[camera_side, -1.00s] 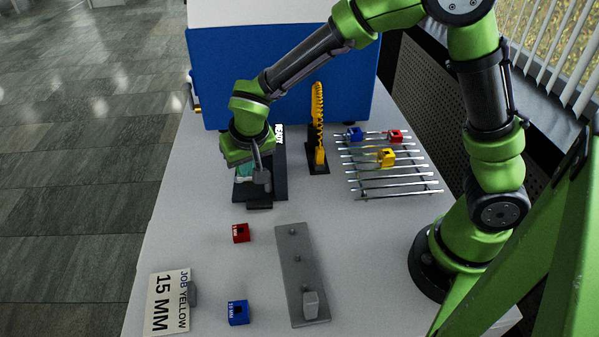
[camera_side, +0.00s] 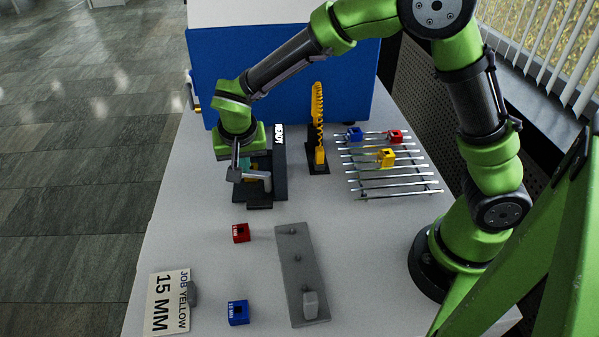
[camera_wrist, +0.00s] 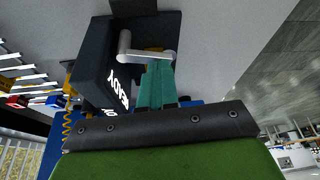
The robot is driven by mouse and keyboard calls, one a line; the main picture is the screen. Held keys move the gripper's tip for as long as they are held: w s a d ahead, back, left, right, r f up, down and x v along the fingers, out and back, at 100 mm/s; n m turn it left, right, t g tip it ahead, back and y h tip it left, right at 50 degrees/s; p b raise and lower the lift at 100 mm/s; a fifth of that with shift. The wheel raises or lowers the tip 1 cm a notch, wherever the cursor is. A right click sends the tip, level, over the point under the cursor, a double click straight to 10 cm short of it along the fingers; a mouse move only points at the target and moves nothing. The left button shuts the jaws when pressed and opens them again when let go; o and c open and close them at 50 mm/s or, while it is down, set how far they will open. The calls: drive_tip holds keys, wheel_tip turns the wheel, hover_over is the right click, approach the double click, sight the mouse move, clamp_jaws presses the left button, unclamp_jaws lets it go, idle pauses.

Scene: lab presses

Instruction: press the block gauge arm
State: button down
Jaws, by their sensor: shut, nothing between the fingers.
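The block gauge (camera_side: 281,170) is a dark stand with a white READY label, near the blue cabinet in the side view. Its pale grey arm (camera_side: 258,181) sticks out to the left at the base. In the wrist view the gauge (camera_wrist: 100,75) is left of centre, and its arm (camera_wrist: 145,53) crosses just past my fingertips. My gripper (camera_side: 247,166) has teal fingers, shut and empty, at the left side of the gauge beside the arm. The fingers (camera_wrist: 156,68) look close to the arm; I cannot tell whether they touch it. A small yellowish patch shows near the fingertips.
A yellow spring press (camera_side: 318,130) stands right of the gauge. A rail rack (camera_side: 395,183) holds blue, red and yellow blocks. Red (camera_side: 241,233) and blue (camera_side: 238,312) blocks, a grey plate (camera_side: 298,265) and a JOB YELLOW 15 MM card (camera_side: 168,302) lie in front.

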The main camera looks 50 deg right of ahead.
drive_tip(key=shift+w+d+m+g+h, duration=0.25)
drive_tip(key=shift+w+d+m+g, duration=0.1)
drive_tip(key=shift+m, duration=0.8)
drive_tip(key=shift+w+d+m+g+h, duration=0.2)
drive_tip(key=shift+w+d+m+g, duration=0.15)
drive_tip(key=shift+m, duration=0.75)
drive_tip(key=shift+w+d+m+g+h, duration=0.3)
drive_tip(key=shift+m+g, duration=0.1)
drive_tip(key=shift+m, duration=0.75)
drive_tip(key=s+a+r, duration=0.2)
drive_tip(key=a+r, duration=0.5)
drive_tip(key=r, duration=0.2)
drive_tip(key=shift+s+r, duration=0.3)
drive_tip(key=shift+s, duration=0.1)
